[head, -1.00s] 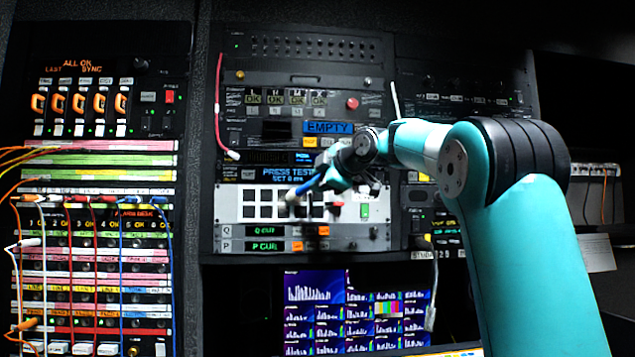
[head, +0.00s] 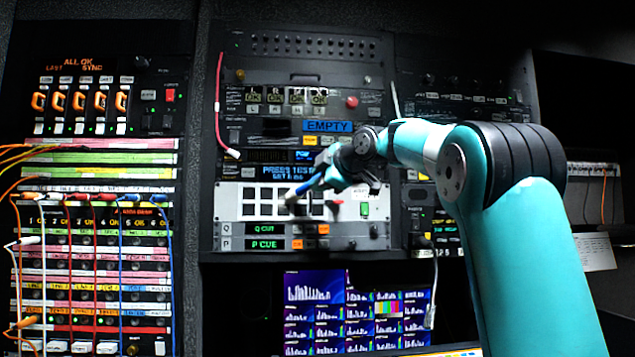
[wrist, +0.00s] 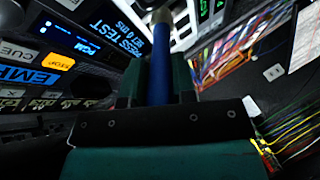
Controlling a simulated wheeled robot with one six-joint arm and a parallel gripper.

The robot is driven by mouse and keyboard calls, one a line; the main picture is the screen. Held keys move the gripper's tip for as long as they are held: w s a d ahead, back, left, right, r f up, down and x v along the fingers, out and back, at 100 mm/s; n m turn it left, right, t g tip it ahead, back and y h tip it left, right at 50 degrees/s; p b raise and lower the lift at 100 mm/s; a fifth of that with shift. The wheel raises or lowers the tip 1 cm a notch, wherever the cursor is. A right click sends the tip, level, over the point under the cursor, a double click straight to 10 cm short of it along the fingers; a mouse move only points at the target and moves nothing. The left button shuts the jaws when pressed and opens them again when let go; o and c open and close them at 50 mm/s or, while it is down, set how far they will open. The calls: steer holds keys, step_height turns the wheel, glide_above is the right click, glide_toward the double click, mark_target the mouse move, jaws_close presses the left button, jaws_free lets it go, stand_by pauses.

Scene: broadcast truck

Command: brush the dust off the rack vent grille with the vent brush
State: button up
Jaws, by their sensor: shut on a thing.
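My gripper (head: 330,180) is shut on the handle. In the wrist view the blue handle (wrist: 159,78) stands up between the jaws of my gripper (wrist: 157,92), with its head end at the top edge. The brush is in front of a pale rack panel (head: 233,211) with dark square openings. I cannot tell whether its bristles touch that panel, which part is the vent grille, or whether dust is there.
Patch cables (head: 96,230) hang at the left. Monitors (head: 355,310) fill the bay below. A red cable (head: 217,115) hangs at the rack's left edge.

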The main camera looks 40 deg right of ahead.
steer(key=shift+r, duration=0.25)
steer(key=shift+s+a+f+b, duration=0.15)
steer(key=shift+s+a+b, duration=0.1)
steer(key=shift+s+b, duration=0.3)
steer(key=shift+s+a+b, duration=0.65)
steer(key=shift+s+a, duration=0.1)
steer(key=shift+s, duration=0.25)
steer(key=shift+s+a+b, duration=0.65)
steer(key=shift+s+a, duration=0.05)
steer(key=shift+s, duration=0.25)
steer(key=shift+s+a+b, duration=0.35)
steer(key=shift+s+a, duration=0.05)
steer(key=shift+s, duration=0.2)
steer(key=shift+s+a+b, duration=0.35)
steer(key=shift+s+a, duration=0.05)
steer(key=shift+s, duration=0.2)
